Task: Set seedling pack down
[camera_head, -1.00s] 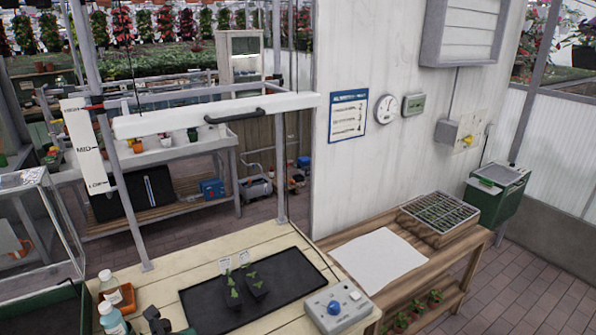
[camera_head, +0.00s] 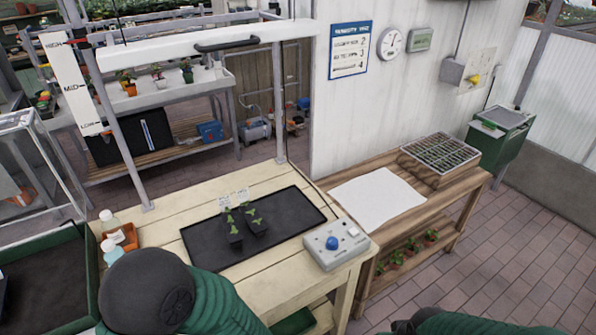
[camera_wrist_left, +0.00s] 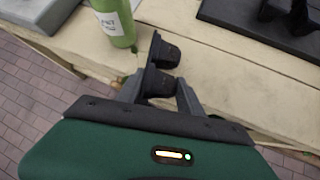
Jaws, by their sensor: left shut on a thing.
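My left gripper (camera_wrist_left: 157,92) shows only in the left wrist view. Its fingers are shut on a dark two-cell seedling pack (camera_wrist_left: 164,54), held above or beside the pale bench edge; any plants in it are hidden. In the head view my left arm covers the gripper and held pack. Another dark seedling pack (camera_head: 244,232) with small green seedlings stands on the left part of the black tray (camera_head: 292,211). This tray also shows in the wrist view (camera_wrist_left: 232,12), apart from my gripper. My right gripper is out of view.
White labels (camera_head: 234,197) stand behind the tray's pack. Bottles (camera_head: 111,222) and an orange holder (camera_head: 129,237) are at the bench's left. A control box with a blue knob (camera_head: 334,245) sits right of the tray. The tray's right part is empty.

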